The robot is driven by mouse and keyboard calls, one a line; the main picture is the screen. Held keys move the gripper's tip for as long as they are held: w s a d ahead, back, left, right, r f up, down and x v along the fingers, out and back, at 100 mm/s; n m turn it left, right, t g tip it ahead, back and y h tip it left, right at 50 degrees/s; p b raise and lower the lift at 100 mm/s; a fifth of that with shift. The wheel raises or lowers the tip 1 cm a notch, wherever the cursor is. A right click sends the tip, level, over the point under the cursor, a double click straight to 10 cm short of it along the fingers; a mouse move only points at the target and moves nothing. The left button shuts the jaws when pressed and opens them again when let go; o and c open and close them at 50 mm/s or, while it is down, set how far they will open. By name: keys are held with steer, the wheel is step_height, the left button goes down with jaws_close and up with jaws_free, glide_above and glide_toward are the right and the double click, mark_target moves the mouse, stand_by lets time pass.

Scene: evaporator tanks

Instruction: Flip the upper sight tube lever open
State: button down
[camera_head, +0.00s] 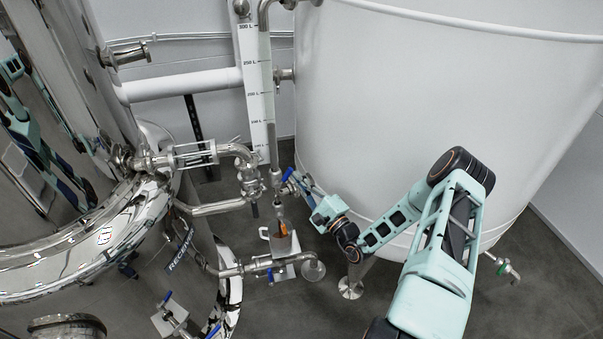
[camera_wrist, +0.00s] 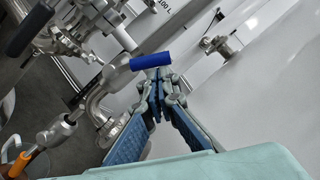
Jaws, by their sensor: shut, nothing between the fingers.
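A small lever with a blue handle (camera_head: 287,174) sits on the pipework beside the lower part of the sight tube (camera_head: 257,90), in the head view. In the wrist view the blue handle (camera_wrist: 150,61) lies crosswise just beyond my fingertips. My gripper (camera_head: 297,179) is at this lever, its fingers pointing up and left. In the wrist view my gripper (camera_wrist: 156,84) is shut, with its tips together and nothing between them. The tips look very close to the handle; I cannot tell whether they touch it.
An orange handle (camera_head: 283,229) is on the fitting below; it also shows in the wrist view (camera_wrist: 20,163). A large white tank (camera_head: 400,110) stands right behind my gripper. Steel pipes (camera_head: 215,207) and a shiny steel tank (camera_head: 60,230) are on the left.

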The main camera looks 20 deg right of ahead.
steer(key=a+r+n+g+p, duration=0.1)
steer(key=n+p, duration=0.1)
steer(key=a+r+n+g+p, duration=0.1)
steer(key=n+p, duration=0.1)
steer(key=shift+a+r, duration=0.15)
steer(key=shift+a, duration=0.45)
stand_by(0.3)
steer(key=b, duration=0.1)
glide_toward(288, 175)
steer(key=d+r, duration=0.1)
steer(key=d, duration=0.3)
steer(key=shift+s+r, duration=0.1)
steer(key=shift+s, duration=0.15)
stand_by(0.4)
